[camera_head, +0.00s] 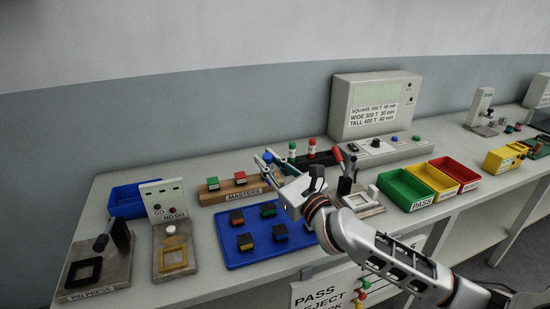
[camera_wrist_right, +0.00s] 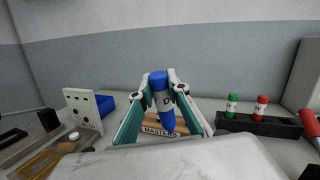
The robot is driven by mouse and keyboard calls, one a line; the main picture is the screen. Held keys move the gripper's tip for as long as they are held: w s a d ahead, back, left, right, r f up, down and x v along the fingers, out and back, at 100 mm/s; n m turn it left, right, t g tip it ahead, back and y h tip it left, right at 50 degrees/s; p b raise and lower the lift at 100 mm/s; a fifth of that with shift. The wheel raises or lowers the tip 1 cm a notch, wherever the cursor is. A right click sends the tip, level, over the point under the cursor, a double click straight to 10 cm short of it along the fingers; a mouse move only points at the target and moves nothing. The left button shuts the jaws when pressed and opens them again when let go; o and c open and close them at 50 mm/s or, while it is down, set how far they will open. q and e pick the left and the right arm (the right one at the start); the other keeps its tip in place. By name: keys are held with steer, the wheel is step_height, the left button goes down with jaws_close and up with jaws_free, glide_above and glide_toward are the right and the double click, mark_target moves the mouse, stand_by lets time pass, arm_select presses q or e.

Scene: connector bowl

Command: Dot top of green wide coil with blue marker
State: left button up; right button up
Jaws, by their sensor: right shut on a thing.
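My right gripper (camera_head: 272,170) is shut on the blue marker (camera_wrist_right: 161,98), whose blue top (camera_head: 267,157) shows between the fingers. In the wrist view the right gripper (camera_wrist_right: 162,105) has a teal finger on each side of the marker, which stands nearly upright in front of the masters block. Several small dark coils with coloured tops, including one at the front left (camera_head: 245,242), sit on the blue tray (camera_head: 228,262). I cannot tell surely which is the green wide coil. My arm partly covers the tray's right side. My left gripper is not in view.
The masters block (camera_head: 243,193) carries green-topped and red-topped pieces. A dark rack (camera_wrist_right: 262,125) holds a green marker (camera_wrist_right: 232,104) and a red marker (camera_wrist_right: 261,106). A GO/NO GO gauge (camera_head: 172,250) and pin press (camera_head: 98,265) stand left; the green bin (camera_head: 404,190) stands right.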

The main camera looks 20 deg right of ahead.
steer(key=shift+s+a+f, duration=0.15)
steer(key=shift+s+a, duration=0.15)
steer(key=shift+a, duration=0.1)
arm_select(q)
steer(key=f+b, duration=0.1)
steer(key=b, duration=0.1)
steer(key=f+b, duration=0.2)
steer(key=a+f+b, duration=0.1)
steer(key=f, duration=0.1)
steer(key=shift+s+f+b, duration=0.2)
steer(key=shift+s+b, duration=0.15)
steer(key=shift+b, duration=0.05)
arm_select(e)
step_height(320, 180, down, 6)
stand_by(0.3)
steer(key=shift+f, duration=0.15)
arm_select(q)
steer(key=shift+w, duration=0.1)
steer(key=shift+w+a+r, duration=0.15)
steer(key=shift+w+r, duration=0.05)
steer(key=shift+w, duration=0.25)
arm_select(e)
steer(key=shift+f, duration=0.25)
